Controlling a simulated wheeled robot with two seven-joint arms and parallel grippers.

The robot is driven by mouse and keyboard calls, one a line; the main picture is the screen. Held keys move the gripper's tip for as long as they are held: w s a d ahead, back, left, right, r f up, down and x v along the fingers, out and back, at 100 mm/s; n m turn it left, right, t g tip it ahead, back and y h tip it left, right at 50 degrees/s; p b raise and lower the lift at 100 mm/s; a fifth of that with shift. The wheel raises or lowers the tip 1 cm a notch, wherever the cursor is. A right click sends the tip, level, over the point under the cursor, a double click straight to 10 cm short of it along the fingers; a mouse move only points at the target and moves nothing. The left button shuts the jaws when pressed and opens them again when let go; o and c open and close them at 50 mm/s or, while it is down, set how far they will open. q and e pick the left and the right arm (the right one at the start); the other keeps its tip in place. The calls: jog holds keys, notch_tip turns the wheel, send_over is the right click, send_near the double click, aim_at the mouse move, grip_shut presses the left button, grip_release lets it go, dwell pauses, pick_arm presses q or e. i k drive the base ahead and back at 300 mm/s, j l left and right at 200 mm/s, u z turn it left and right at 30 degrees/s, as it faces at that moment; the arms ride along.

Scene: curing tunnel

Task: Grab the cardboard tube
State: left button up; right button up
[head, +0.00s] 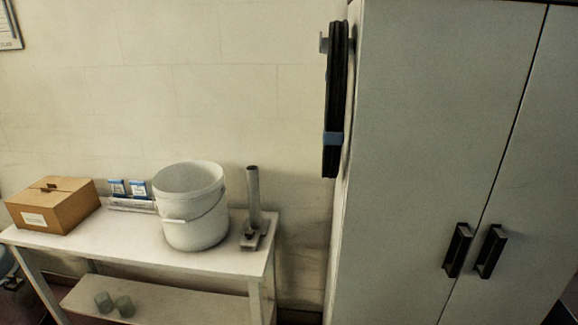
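A slim, grey-brown upright tube (253,192) with a dark open top stands near the right end of the white table (130,245). It looks like the cardboard tube, though its material is hard to tell. Its lower end meets a small grey object (251,241), perhaps a base, on the tabletop. Neither of my grippers is in view.
A white bucket (190,215) stands just left of the tube. A cardboard box (54,207) and small blue-and-white packs (137,189) are further left. Two cups (113,304) sit on the lower shelf. A tall grey cabinet (430,130) with dark handles is at right.

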aim_at(252, 172)
jog(key=i+j+z, duration=0.35)
jog(key=i+j, duration=0.4)
